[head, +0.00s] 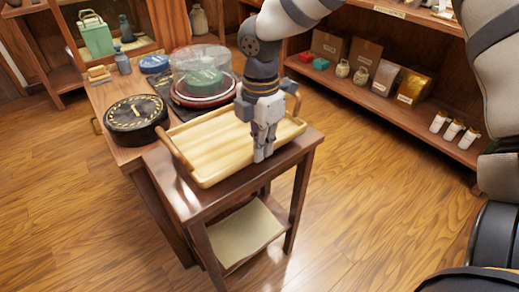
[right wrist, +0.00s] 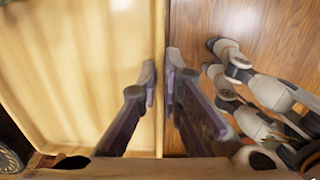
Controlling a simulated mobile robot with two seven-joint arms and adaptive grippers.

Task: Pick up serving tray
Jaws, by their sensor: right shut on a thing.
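The serving tray (head: 212,150) is a pale wooden rectangle with raised rims and a handle at each end. It lies on the small dark wooden side table (head: 185,192). My right gripper (head: 263,155) points down at the tray's near right rim. In the right wrist view, the tray (right wrist: 75,70) fills the left side and its rim runs between the fingers of my right gripper (right wrist: 162,88), which are shut on it. The gripper hides part of the rim in the head view. My left gripper does not show in the head view.
A black round clock-like case (head: 135,118) and a clear-domed stand (head: 205,78) stand close behind the tray. A pale sheet (head: 243,235) lies on the table's lower shelf. Shelves with goods (head: 385,78) line the back right. The floor (head: 390,215) at right is clear.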

